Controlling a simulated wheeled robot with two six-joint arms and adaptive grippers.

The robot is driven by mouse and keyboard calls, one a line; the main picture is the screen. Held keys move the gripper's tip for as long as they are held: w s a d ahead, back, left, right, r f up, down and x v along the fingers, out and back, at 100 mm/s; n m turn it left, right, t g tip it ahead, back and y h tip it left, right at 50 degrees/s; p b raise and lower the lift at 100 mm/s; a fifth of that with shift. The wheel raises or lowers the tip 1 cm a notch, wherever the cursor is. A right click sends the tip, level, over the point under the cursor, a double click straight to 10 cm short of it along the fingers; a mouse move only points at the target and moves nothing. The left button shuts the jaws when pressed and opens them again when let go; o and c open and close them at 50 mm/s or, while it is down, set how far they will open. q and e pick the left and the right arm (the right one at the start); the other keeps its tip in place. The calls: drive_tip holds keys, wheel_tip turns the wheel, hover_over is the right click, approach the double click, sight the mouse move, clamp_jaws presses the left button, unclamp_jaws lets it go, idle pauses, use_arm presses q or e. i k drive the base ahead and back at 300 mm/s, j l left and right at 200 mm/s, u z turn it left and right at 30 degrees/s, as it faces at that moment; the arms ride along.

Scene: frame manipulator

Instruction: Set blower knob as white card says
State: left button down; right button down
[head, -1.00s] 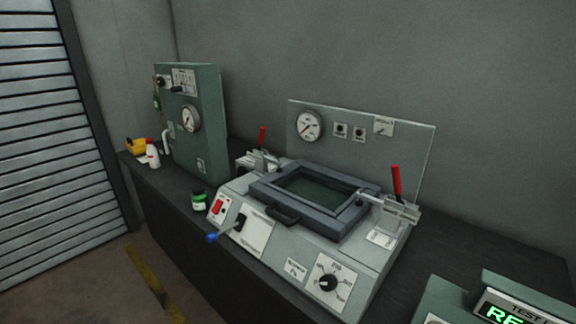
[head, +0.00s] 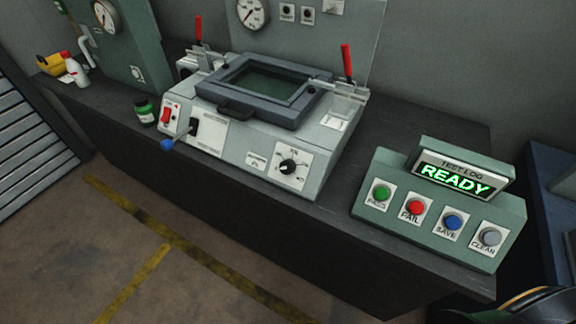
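A black rotary knob (head: 288,167) sits on a white dial plate at the front right of the grey frame machine (head: 320,165). The lettering around it is too small to read, and I cannot tell its exact setting. A small white label (head: 256,161) is left of the knob. Another white card (head: 333,5) is cut by the top edge on the upright panel. A white placard (head: 208,135) is beside the lever on the machine front. I cannot read any of these or tell which is the task's white card.
Two red-handled clamps (head: 346,62) flank the dark frame (head: 265,88). A green test-log box (head: 440,208) reading READY has several coloured buttons. A green jar (head: 145,111) stands left. The floor in front is clear.

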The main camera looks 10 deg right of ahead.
sight(287, 167)
drive_tip(key=i+j+u, duration=0.35)
drive_tip(key=i+j, duration=0.6)
drive_tip(key=j, duration=0.2)
drive_tip(key=i+j+u, duration=0.35)
drive_tip(key=i+j, duration=0.55)
drive_tip(key=i, duration=0.15)
drive_tip(key=z, duration=3.5)
